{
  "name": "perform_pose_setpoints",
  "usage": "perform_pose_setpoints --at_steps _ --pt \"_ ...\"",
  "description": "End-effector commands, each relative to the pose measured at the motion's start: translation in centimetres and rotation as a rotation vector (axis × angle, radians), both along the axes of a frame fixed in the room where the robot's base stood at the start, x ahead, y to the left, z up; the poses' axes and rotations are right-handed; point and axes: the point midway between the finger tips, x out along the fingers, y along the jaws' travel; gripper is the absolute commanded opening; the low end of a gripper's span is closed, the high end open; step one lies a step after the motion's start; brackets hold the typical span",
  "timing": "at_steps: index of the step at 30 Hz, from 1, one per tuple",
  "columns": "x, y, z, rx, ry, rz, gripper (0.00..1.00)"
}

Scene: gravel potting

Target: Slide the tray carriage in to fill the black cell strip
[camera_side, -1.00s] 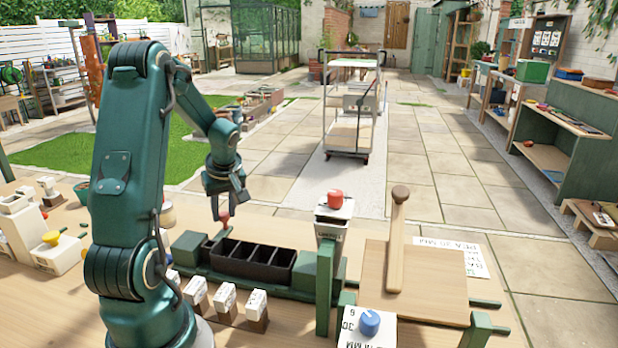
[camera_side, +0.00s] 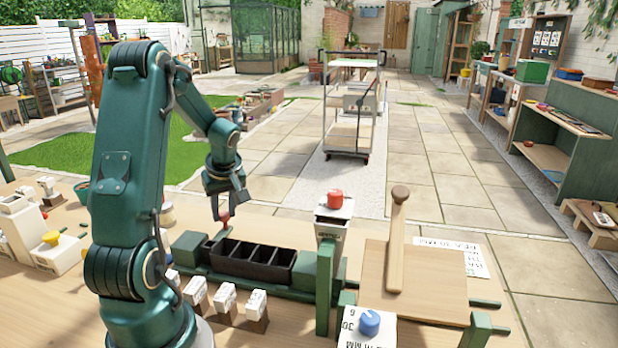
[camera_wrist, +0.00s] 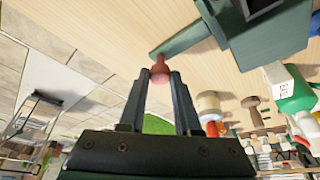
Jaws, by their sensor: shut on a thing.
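The black cell strip (camera_side: 250,262) sits in the green tray carriage (camera_side: 222,279) on the wooden bench. Its cells look dark and empty. My gripper (camera_side: 221,218) is at the left end of the carriage, shut on a small red knob (camera_side: 225,216) on a green arm. In the wrist view the red knob (camera_wrist: 160,70) is between my two fingertips (camera_wrist: 159,74). The green arm (camera_wrist: 185,38) runs from the knob toward a green block at the upper right. A hopper with a red knob (camera_side: 335,199) stands right of the carriage. My fingers partly hide the knob.
A wooden board with an upright handle (camera_side: 396,240) lies to the right. A white box with a blue dial (camera_side: 369,322) is at the front. Several small white-topped blocks (camera_side: 225,298) stand along the carriage's front. A white dispenser (camera_side: 38,240) is at the left.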

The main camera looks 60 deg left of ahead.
Motion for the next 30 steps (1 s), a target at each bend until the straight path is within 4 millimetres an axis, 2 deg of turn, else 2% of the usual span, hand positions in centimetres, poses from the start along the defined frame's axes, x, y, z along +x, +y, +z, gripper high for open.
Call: perform_pose_setpoints --at_steps 14,17,25,30 --pt "0.2 -0.2 0.1 -0.001 0.002 0.0 0.0" --pt "1.1 -1.0 0.0 -0.002 0.001 -0.004 0.0" --pt "5.0 -4.8 0.0 -0.001 -0.001 -0.009 0.0" --pt "6.3 -6.2 0.0 0.001 -0.001 -0.004 0.0"
